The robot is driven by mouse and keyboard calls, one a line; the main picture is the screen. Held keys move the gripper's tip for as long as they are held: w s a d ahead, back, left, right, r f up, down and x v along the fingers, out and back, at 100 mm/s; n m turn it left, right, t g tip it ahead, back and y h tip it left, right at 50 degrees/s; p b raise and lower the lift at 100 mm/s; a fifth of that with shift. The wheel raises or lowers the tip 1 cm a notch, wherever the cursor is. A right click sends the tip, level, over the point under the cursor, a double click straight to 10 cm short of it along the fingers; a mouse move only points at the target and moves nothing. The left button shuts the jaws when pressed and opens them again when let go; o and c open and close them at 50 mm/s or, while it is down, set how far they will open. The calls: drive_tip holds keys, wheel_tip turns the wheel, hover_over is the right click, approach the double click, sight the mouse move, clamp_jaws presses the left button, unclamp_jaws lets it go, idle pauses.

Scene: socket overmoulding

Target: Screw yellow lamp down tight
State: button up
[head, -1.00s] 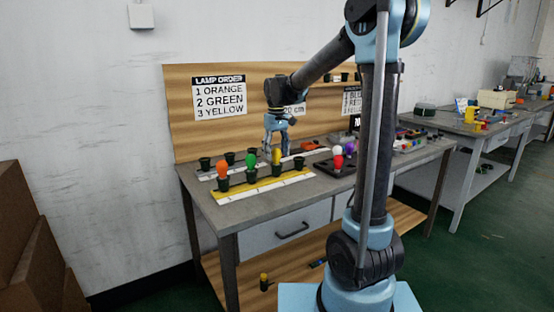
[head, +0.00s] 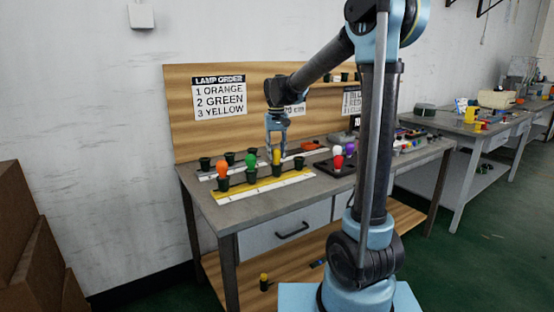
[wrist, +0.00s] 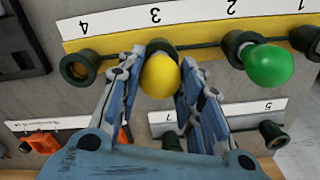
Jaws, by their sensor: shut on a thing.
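The yellow lamp (wrist: 160,76) is at position 3 of the yellow-backed socket strip (wrist: 110,34), partly over its dark socket (wrist: 158,46) in the wrist view. It also shows upright in the head view (head: 276,157). My gripper (wrist: 160,85) is shut on the yellow lamp, with one finger on each side of it. In the head view my gripper (head: 276,148) points down from above the strip. The lamp's base is hidden, so I cannot tell how deep it sits.
The green lamp (wrist: 268,66) stands in socket 2, beside my gripper. The orange lamp (head: 222,169) is in socket 1. Socket 4 (wrist: 78,66) is empty. A second strip (wrist: 240,120) lies behind. A dark tray (head: 325,170) holds red, white and purple lamps.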

drive_tip(key=shift+m, duration=0.3)
drive_tip(key=shift+m, duration=0.7)
drive_tip(key=o, duration=0.5)
drive_tip(key=shift+m, duration=0.3)
drive_tip(key=o, duration=0.5)
